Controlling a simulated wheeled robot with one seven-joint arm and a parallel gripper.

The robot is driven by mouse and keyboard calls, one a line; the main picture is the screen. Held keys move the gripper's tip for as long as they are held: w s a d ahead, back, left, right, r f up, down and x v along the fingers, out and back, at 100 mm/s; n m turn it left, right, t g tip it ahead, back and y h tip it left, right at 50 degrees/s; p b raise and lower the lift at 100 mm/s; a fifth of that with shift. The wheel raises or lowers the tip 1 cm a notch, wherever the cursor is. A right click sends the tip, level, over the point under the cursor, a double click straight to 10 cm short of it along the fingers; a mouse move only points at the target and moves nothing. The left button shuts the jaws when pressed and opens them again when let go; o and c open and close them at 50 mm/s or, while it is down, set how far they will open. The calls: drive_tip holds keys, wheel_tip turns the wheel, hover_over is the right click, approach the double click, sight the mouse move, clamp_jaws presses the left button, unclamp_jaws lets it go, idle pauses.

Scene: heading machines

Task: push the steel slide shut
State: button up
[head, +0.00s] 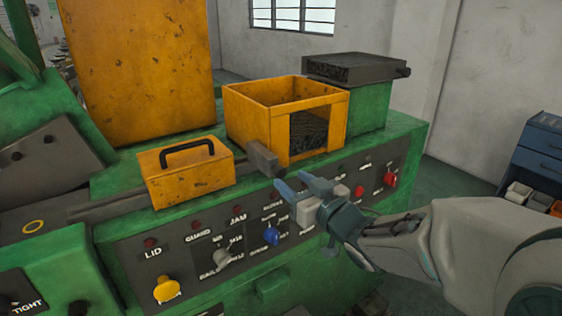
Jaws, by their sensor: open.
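A grey steel bar (105,206) runs along the front top edge of the green machine, with a squared grey block (264,159) at its right end. I take this bar and block for the steel slide, though I cannot be certain. A yellow block with a black handle (188,178) sits along the bar and hides part of it. The block end is beside the yellow open-topped box (287,115), whose front has an opening showing dark material. My gripper (297,183) is open and empty, its blue-tipped fingers pointing left, in front of the panel and right of the block end.
The front panel carries labelled controls near my gripper: a blue knob (271,236), a grey lever (224,257), a yellow button (167,289) and a red switch (390,179). A tall yellow plate (140,65) stands behind. A blue cabinet (541,150) is at the far right.

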sight(282, 173)
drive_tip(key=shift+p+x, duration=0.4)
drive_tip(key=shift+x, duration=2.6)
